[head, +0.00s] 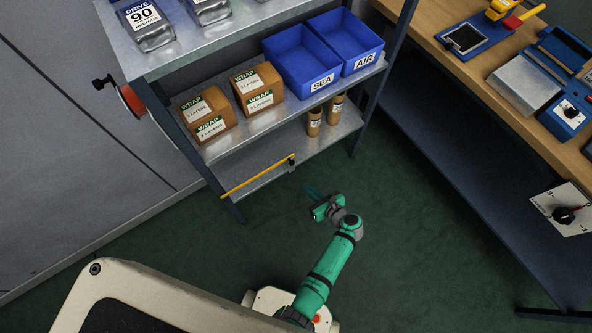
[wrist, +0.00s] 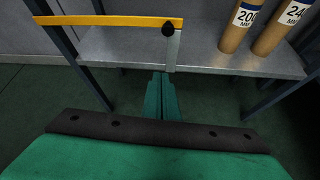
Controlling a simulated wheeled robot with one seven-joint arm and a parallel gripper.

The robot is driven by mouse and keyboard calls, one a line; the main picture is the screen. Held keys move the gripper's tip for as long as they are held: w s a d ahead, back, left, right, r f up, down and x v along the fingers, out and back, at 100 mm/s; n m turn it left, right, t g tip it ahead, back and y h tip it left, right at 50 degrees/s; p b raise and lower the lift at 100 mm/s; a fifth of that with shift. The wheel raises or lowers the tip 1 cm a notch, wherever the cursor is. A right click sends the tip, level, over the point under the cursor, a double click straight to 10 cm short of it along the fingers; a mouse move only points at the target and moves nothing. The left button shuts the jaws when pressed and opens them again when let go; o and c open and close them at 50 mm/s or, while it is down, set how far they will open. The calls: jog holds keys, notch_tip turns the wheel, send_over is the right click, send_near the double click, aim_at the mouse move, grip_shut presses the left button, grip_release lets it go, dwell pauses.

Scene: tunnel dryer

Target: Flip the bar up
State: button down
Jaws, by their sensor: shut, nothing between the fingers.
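The yellow bar (head: 257,177) lies roughly level across the front of the lowest shelf of the rack. Its right end sits at a dark pivot knob (head: 291,159) on a short post. In the wrist view the bar (wrist: 110,20) runs from the pivot knob (wrist: 168,29) out to the left, past the rack leg. My green gripper (head: 312,191) is in front of the shelf, below and to the right of the pivot, apart from the bar. In the wrist view its fingers (wrist: 161,98) are together and empty, below the post.
Two cardboard tubes (head: 314,122) stand on the lowest shelf, right of the pivot. Brown WRAP boxes (head: 206,112) and blue bins (head: 302,62) sit on the shelf above. A wooden bench (head: 455,60) is at right. Green floor is clear around my arm.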

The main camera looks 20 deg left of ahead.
jog(key=shift+w+r, duration=0.25)
jog(key=shift+w, duration=0.1)
jog(key=shift+a, duration=0.1)
jog(key=w+a, duration=0.5)
jog(key=a, duration=0.2)
jog(key=shift+w+a+f, duration=0.2)
jog(key=shift+w+f, duration=0.15)
jog(key=shift+f, duration=0.05)
dwell(0.5)
jog(key=shift+r, duration=0.1)
